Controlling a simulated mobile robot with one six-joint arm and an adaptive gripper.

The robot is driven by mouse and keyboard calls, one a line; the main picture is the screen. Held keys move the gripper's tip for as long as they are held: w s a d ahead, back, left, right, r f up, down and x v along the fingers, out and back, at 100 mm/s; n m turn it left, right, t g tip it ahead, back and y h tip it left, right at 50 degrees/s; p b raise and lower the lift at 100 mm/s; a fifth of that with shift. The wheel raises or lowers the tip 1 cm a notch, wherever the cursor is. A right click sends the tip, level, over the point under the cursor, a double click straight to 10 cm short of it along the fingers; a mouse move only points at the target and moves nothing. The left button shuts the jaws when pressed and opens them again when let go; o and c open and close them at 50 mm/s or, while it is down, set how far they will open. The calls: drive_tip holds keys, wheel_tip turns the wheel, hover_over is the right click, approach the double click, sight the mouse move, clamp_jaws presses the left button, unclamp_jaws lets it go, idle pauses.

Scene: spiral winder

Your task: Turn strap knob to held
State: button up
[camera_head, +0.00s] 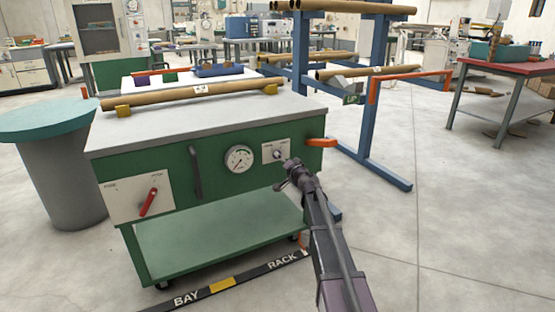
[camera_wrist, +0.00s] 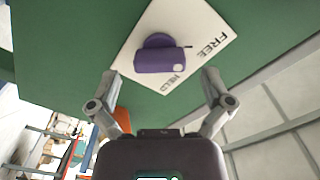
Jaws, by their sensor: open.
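The strap knob (camera_wrist: 165,60) is a purple bar-shaped handle on a round base, mounted on a white plate (camera_wrist: 188,22) on the green front panel. The plate reads FREE on the right and HELD below the knob in the wrist view. The bar lies nearly level there, with a pale dot near its right end; I cannot tell surely which word it points to. My gripper (camera_wrist: 161,78) is open, its fingers to either side of the knob and short of it, apparently not touching. In the head view, my gripper (camera_head: 287,176) is just in front of the white plate (camera_head: 269,147).
A round gauge (camera_head: 239,159), a dark handle (camera_head: 195,172) and a red lever (camera_head: 149,202) sit left on the green cart front. An orange handle (camera_head: 321,143) projects at its right corner. A cardboard tube (camera_head: 180,95) lies on top. A blue rack (camera_head: 372,110) stands right.

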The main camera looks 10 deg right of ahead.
drive_tip(key=shift+x, duration=1.05)
